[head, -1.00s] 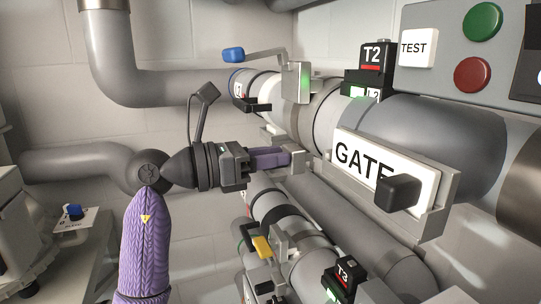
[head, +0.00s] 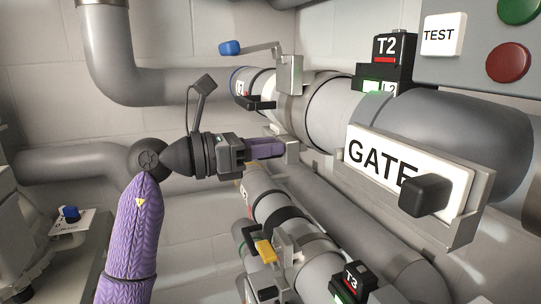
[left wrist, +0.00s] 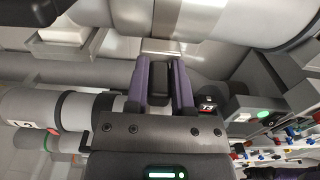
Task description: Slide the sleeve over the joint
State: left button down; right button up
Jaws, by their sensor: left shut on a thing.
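A light grey collar, which looks like the sleeve (head: 325,106), sits around the large upper pipe. To its left are a white band (head: 284,98) and a narrower pipe end with a blue ring, apparently the joint. My left gripper (head: 268,148), with purple fingers, is below the collar at a small metal block (head: 291,150). In the left wrist view the fingers (left wrist: 161,82) are shut on a dark grip piece (left wrist: 159,84). Whether this piece is fixed to the collar is hard to tell. My right gripper is not in view.
A GATE plate (head: 400,172) with a black knob (head: 432,195) stands out at the right. A clamp bracket (head: 290,74) with a blue-tipped lever (head: 231,48) is above. Lower pipes carry a yellow lever (head: 264,250) and a T3 tag (head: 351,281).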

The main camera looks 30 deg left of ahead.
pick_arm(q)
jog(key=shift+w+a+r, duration=0.15)
jog(key=shift+w+a, duration=0.15)
jog(key=shift+a, duration=0.05)
jog(key=c, duration=0.9)
grip_release()
jog(key=o, duration=0.4)
jog(key=shift+w+a, duration=0.2)
jog(key=shift+a, duration=0.05)
jog(key=shift+s+d, duration=0.1)
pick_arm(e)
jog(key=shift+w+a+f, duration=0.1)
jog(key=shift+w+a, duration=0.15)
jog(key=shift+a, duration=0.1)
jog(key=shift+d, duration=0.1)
pick_arm(q)
jog(key=shift+b+v, duration=2.45)
jog(key=shift+v, duration=2.55)
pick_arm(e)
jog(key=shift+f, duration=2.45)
